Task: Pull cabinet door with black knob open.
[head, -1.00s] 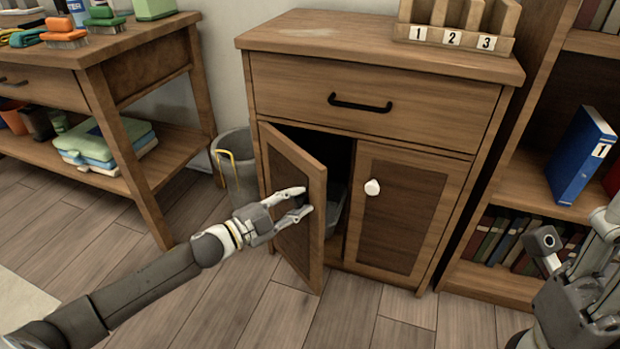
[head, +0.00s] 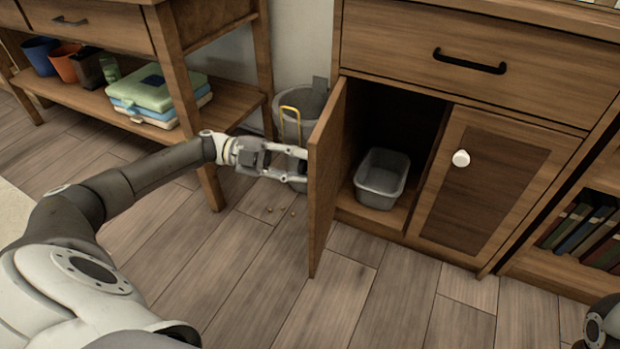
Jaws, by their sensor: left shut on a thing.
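The left cabinet door (head: 329,165) stands wide open, swung out to the left and seen nearly edge-on. My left gripper (head: 303,162) is at the door's outer face, shut on the black knob. The right cabinet door (head: 482,180) is closed and has a white knob (head: 461,158). Part of my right gripper (head: 604,325) shows at the bottom right corner, cut off, so its fingers cannot be made out.
A grey bin (head: 381,180) sits inside the open cabinet. A bucket (head: 300,105) with a yellow handle stands behind the door, by the wooden side table (head: 215,190). A bookshelf (head: 555,275) is at the right.

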